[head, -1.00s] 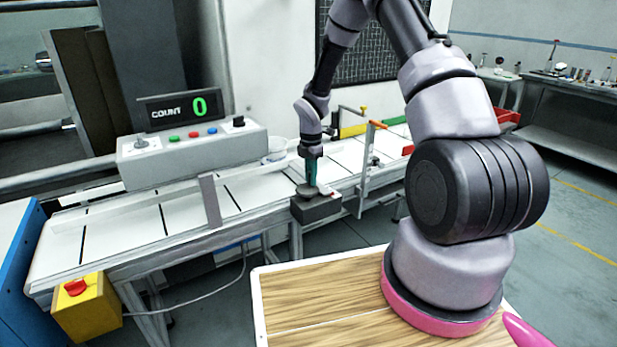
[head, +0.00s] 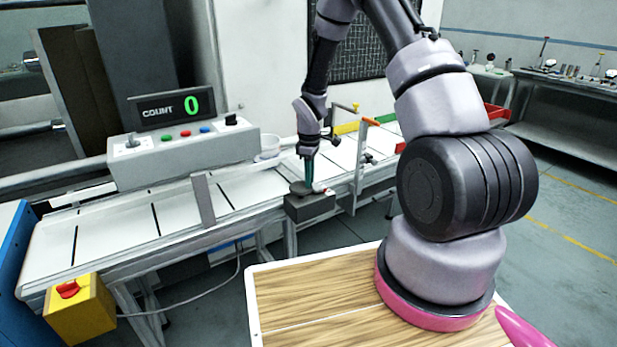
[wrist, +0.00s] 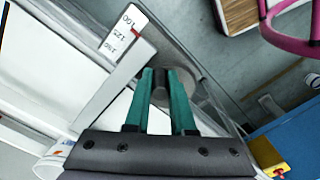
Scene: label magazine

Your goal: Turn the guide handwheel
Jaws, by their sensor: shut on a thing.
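The guide handwheel (head: 300,188) is a small dark disc on top of a dark block (head: 311,208) at the front edge of the conveyor. My gripper (head: 309,182) points down at it with green fingers. In the wrist view the fingers (wrist: 168,74) are close together, shut at the wheel's handle, which they mostly hide. The grey wheel disc (wrist: 208,92) shows partly beside and beneath them. A white scale (wrist: 123,33) marked 100, 125 and 150 lies near the fingertips in the wrist view.
A control box (head: 185,155) with a counter reading 0 (head: 191,105) stands behind the conveyor (head: 125,230). A yellow box with a red button (head: 80,308) hangs at the near left. An orange-topped upright (head: 362,165) stands just right of the wheel.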

